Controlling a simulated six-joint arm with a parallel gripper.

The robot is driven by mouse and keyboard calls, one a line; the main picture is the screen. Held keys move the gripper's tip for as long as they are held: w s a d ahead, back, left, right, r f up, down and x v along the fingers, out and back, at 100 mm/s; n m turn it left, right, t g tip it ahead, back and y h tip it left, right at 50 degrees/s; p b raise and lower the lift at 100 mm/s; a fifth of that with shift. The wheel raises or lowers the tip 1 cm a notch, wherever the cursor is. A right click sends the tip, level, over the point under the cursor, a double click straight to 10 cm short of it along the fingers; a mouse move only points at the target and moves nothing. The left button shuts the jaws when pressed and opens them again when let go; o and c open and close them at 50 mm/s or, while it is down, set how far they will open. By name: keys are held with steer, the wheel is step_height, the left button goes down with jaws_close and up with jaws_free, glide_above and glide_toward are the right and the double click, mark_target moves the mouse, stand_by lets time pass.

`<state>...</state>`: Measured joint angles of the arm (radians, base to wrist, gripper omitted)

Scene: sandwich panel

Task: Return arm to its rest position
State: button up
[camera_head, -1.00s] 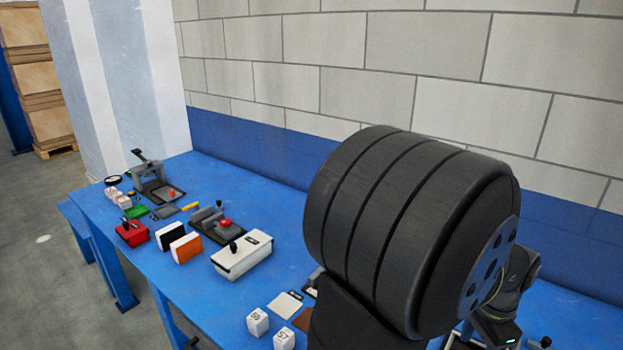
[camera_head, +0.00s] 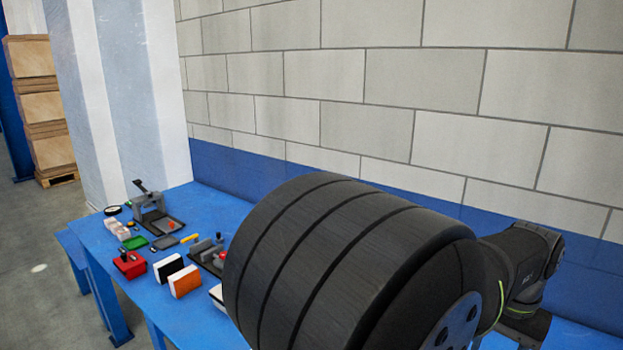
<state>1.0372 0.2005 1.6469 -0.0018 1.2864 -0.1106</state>
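My arm's large dark ribbed joint (camera_head: 330,265) fills the lower right of the head view, close to the camera. Another dark link of my arm (camera_head: 525,265) shows behind it at the right. My gripper is not in the picture, so its state and anything it may hold do not show. The blue table (camera_head: 215,320) lies under and left of the arm, partly hidden by it.
On the table stand a grey press-like device (camera_head: 150,208), a red box (camera_head: 129,264), a black-and-white block (camera_head: 169,268), an orange-and-white block (camera_head: 186,281) and a green tray (camera_head: 135,243). A brick wall (camera_head: 300,75) rises behind. Stacked crates (camera_head: 45,110) stand far left.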

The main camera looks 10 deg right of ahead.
steer(key=shift+a+r+n, duration=0.1)
steer(key=shift+r+n, duration=0.5)
steer(key=shift+n, duration=0.1)
stand_by(2.2)
